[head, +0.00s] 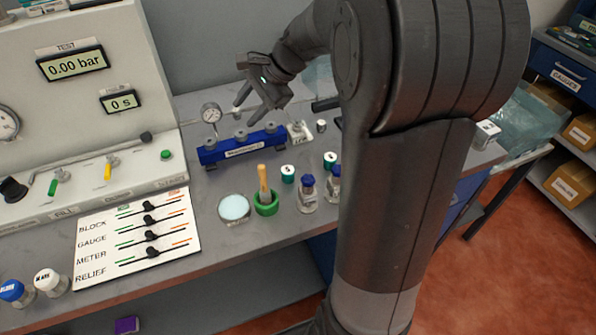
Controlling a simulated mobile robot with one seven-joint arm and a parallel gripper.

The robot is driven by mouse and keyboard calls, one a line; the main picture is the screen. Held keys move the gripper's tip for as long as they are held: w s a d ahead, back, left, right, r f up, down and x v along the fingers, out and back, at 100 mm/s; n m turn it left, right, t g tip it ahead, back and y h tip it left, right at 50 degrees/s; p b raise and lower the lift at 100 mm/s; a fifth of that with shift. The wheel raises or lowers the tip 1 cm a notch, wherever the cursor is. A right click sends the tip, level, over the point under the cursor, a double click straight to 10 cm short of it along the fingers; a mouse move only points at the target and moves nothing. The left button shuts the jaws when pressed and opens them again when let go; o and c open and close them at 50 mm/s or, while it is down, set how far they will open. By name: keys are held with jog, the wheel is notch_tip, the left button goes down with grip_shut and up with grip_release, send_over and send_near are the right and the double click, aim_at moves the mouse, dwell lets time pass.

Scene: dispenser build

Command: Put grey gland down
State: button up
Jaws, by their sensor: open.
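My gripper (246,115) is open, its fingers pointing down just behind and above a blue block (225,150) with a white label. Several grey round knob-like parts sit along the top of the block, including one at the left (209,142), one in the middle (240,134) and one at the right (270,128). A small grey cylinder (321,126) stands on the bench to the right of the block. I cannot tell which of these grey parts is the grey gland. The view between the fingertips is small and partly hidden; I see nothing clearly held.
A round gauge (211,113) rises behind the block's left end. In front stand a green pot (266,204) with a wooden-handled tool, a pale dish (234,208), and blue-capped jars (307,195). A lever card (137,238) and test panel (75,130) are left.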

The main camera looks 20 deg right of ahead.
jog(key=s+d+r+n+t+h, duration=0.1)
jog(key=s+n+h, duration=0.2)
jog(key=s, duration=0.9)
jog(key=s+d+r+n+t+h, duration=0.1)
jog(key=s+n+h, duration=0.3)
jog(key=s+n, duration=0.6)
jog(key=s+t, duration=0.1)
jog(key=s, duration=0.2)
jog(key=shift+r, duration=0.25)
jog(key=shift+o, duration=0.5)
